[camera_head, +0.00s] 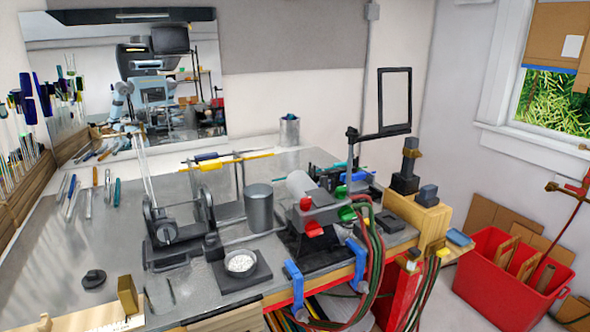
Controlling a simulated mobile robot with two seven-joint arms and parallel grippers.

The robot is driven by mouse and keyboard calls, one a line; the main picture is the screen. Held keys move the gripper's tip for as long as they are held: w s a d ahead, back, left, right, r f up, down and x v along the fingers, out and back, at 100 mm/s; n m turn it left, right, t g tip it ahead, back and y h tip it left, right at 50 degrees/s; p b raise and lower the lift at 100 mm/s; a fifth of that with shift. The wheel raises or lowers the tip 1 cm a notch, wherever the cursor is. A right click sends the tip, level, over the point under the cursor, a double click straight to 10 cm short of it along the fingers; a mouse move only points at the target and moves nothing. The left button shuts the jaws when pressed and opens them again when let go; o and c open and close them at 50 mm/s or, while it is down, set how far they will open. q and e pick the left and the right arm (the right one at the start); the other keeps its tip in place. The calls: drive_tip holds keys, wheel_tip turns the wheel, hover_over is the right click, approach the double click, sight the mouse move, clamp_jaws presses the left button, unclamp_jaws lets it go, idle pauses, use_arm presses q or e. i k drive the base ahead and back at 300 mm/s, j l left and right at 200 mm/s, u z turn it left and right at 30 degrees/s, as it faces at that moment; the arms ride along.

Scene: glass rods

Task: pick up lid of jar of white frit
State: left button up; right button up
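A round, dark lid-like piece with a knob on top (94,278) lies on the grey bench top (110,240) at the lower left; I cannot tell for sure that it is the jar's lid. White grains (241,262), which look like white frit, fill a round opening in a dark square holder (241,281) near the front edge of the bench. No lid covers the grains. Neither of my grippers is in the picture.
A torch (313,218) and clamps (355,262) with hoses stand right of the grains. A grey cylinder (259,208) and a rod stand (160,222) are behind. Rods fill the wooden rack (25,185) at left. A red bin (500,285) sits on the floor.

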sight(95, 278)
drive_tip(key=u, duration=1.4)
drive_tip(key=i+j+z, duration=0.1)
drive_tip(key=j, duration=0.6)
drive_tip(key=i+j+z, duration=0.15)
drive_tip(key=j, duration=0.55)
drive_tip(key=i+j+z, duration=0.1)
drive_tip(key=j, duration=0.65)
drive_tip(key=i+j+z, duration=0.15)
drive_tip(key=j, duration=0.6)
